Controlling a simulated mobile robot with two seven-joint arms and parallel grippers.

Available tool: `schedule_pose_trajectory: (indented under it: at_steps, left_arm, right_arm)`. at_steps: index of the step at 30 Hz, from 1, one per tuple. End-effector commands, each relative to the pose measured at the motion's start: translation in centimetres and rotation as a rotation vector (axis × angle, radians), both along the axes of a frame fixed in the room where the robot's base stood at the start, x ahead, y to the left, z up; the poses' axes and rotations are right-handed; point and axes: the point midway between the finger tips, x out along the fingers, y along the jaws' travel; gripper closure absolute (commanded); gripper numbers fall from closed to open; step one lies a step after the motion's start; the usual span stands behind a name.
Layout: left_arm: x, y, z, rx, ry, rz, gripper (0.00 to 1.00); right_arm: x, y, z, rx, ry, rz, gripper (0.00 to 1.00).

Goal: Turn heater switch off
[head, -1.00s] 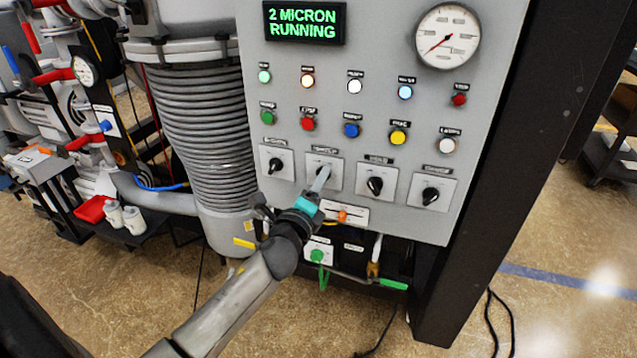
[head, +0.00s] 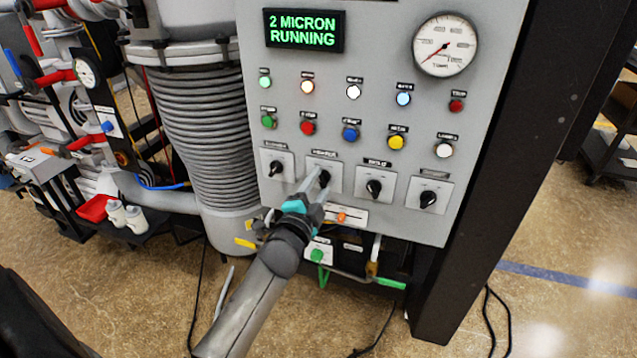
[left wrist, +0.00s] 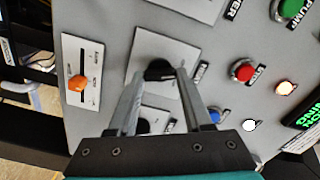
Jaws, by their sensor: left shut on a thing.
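The grey control panel (head: 390,205) carries a row of black rotary switches on pale plates. My left gripper (head: 319,180) is shut on the knob of the second switch from the left (head: 325,178). In the left wrist view that black knob (left wrist: 160,70) sits between the two finger ends, and the fingers hide part of it. The switch labels are too blurred to tell which one reads heater. The display (head: 304,25) reads "2 MICRON RUNNING". My right gripper is not in view.
Other switches stand close by: one to the left (head: 276,167) and two to the right (head: 374,188) (head: 428,198). An orange slider (head: 341,217) lies just below the gripped switch. Coloured buttons and lamps are above. A ribbed column (head: 205,130) stands left of the panel.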

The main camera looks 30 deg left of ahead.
Motion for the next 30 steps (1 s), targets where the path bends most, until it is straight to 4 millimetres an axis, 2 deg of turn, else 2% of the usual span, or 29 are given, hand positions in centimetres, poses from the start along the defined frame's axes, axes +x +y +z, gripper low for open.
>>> schedule_pose_trajectory:
  at_steps: [9,24,25,30]
  left_arm:
    - [-0.01,0.03,-0.06,-0.109,-0.023,0.001,1.00]
    - [-0.01,0.04,-0.08,-0.129,-0.029,0.001,1.00]
    - [-0.01,0.04,-0.08,-0.129,-0.029,0.001,0.49]
    - [-0.01,0.03,-0.06,-0.128,-0.029,0.001,0.30]
  right_arm:
    - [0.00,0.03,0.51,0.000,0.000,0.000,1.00]
    - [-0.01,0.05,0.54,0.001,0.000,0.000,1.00]
    - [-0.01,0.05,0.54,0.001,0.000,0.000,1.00]
    - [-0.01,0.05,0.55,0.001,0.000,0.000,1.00]
